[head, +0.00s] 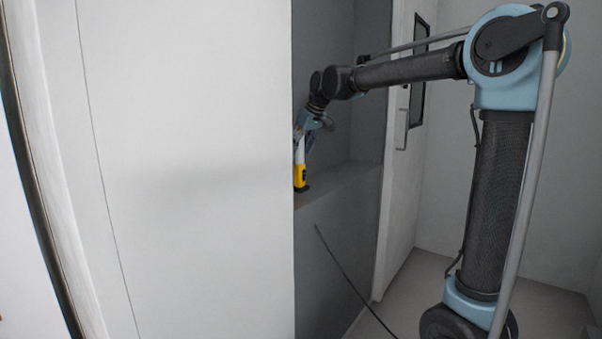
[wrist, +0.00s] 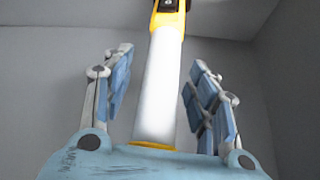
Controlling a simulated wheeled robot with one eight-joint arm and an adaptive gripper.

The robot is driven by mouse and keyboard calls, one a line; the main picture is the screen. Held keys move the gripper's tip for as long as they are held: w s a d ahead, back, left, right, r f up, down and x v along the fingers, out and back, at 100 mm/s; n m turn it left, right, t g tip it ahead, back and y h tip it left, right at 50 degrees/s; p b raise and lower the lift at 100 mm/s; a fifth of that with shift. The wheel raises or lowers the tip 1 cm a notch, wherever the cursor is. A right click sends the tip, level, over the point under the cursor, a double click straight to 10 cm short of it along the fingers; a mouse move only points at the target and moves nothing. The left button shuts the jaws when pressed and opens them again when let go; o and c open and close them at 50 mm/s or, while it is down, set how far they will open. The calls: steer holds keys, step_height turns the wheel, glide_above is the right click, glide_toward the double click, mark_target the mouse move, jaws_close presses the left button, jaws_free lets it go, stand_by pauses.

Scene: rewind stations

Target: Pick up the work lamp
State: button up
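The work lamp (head: 300,177) stands upright on a grey ledge in the head view, partly hidden by the edge of a white panel. It has a yellow lower body with a dark base and a white tube. In the wrist view the lamp (wrist: 161,85) runs between the two fingers, its yellow end at the top and its near end behind my palm. My gripper (head: 304,135) is at the lamp's upper part. In the wrist view my gripper (wrist: 161,95) is open, with a visible gap between each blue finger pad and the white tube.
The grey ledge (head: 345,184) sits in a recess with dark grey walls. A large white panel (head: 190,170) fills the left and covers part of the recess. A white door (head: 402,150) with a handle stands right of it. A dark cable (head: 345,273) hangs below the ledge.

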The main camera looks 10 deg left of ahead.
jaws_close()
steer(key=shift+r, duration=0.1)
